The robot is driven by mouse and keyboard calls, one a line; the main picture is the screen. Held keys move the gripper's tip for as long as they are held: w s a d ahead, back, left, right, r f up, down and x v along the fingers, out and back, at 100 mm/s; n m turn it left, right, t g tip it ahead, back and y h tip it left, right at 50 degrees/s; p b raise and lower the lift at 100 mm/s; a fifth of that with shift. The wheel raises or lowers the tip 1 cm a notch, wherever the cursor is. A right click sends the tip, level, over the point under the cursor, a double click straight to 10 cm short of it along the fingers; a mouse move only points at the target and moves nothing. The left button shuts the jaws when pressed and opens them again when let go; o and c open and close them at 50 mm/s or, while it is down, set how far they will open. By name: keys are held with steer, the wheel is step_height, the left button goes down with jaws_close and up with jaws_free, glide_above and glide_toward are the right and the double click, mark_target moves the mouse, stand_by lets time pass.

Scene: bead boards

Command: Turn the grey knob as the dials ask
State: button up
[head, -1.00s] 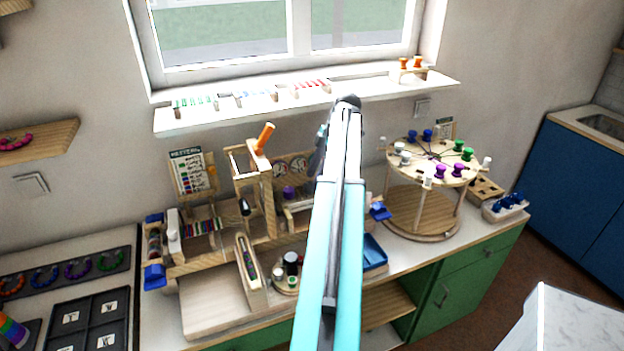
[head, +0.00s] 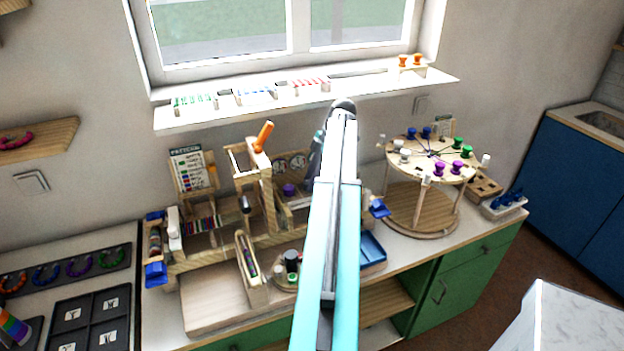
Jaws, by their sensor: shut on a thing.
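The dial panel (head: 290,165) stands at the back of the wooden bench unit, with round pale dials; their readings are too small to tell. A purple knob (head: 289,190) sits below the dials. My arm rises through the middle of the head view and bends down behind itself. Only a dark sliver of my gripper (head: 316,158) shows, left of the arm, just right of the dials. Its fingertips are hidden. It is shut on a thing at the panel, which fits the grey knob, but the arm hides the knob.
A chart board (head: 188,168) and an orange-handled wooden frame (head: 263,137) stand left of the dials. A round wooden carousel (head: 430,160) with coloured knobs stands right. A blue tray (head: 372,250) lies near the arm. The windowsill shelf (head: 300,103) runs above.

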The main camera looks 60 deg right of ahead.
steer(key=shift+s, duration=0.1)
steer(key=shift+a+m, duration=0.1)
steer(key=shift+m, duration=0.2)
steer(key=shift+a+f+m+t+h+b, duration=0.1)
steer(key=shift+m+t+h+b, duration=0.3)
steer(key=shift+m+b, duration=0.6)
steer(key=shift+a+m+h+b, duration=0.1)
steer(key=shift+m+h+b, duration=0.6)
steer(key=shift+m, duration=1.4)
steer(key=o, duration=1)
steer(key=shift+o, duration=0.2)
steer(key=shift+r, duration=0.2)
